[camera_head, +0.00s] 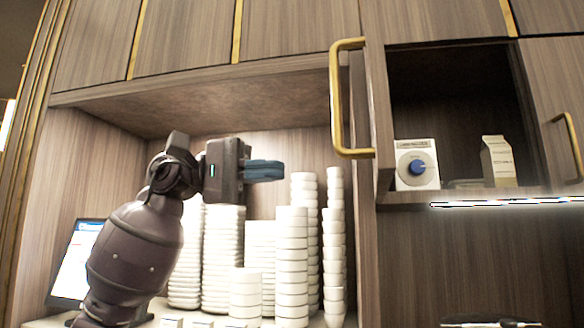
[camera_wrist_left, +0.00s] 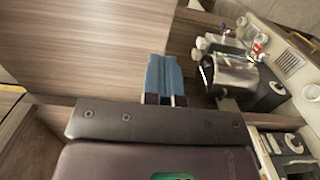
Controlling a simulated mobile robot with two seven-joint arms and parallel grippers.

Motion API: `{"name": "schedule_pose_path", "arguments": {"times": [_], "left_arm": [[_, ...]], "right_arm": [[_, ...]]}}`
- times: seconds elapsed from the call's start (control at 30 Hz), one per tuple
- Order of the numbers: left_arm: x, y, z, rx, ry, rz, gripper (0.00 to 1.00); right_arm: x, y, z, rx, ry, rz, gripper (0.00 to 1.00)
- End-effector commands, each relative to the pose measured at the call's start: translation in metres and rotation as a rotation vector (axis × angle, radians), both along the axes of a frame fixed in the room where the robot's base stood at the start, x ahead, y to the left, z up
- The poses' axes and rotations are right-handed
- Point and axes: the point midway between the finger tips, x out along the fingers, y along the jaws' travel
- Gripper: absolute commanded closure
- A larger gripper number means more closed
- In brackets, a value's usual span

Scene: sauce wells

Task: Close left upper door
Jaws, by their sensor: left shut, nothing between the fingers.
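The left upper door (camera_head: 377,115) is wooden and stands open, seen nearly edge-on, swung out toward me at the left side of its cabinet. Its gold bar handle (camera_head: 337,98) faces left. My left gripper (camera_head: 266,171) has blue fingers, shut and empty. In the head view it appears left of the handle and lower, in front of stacked white dishes, apart from the door. The shut fingers also show in the left wrist view (camera_wrist_left: 165,78), over a wooden panel that I cannot identify for sure. My right gripper is not in view.
Stacks of white dishes (camera_head: 292,260) and a screen (camera_head: 76,262) stand in the niche below. The wrist view shows a metal machine (camera_wrist_left: 232,72) at the right.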

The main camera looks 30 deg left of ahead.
Motion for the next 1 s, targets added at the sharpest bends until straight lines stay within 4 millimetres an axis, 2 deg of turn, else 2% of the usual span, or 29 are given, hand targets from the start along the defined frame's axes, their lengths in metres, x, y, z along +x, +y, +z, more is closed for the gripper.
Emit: {"name": "schedule_pose_path", "arguments": {"times": [0.4, 0.6, 0.8, 1.0], "left_arm": [[0.014, -0.073, 0.003, 0.000, 0.002, -0.004, 1.00], [0.019, -0.102, 0.002, 0.000, 0.002, -0.004, 1.00], [0.023, -0.117, 0.001, -0.002, 0.003, -0.002, 1.00], [0.024, -0.121, 0.000, -0.001, 0.002, -0.001, 1.00]], "right_arm": [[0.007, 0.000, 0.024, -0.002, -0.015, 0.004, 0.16], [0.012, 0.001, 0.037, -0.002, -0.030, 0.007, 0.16], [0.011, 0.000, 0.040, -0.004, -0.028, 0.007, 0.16], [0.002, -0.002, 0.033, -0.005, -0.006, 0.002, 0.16]]}}
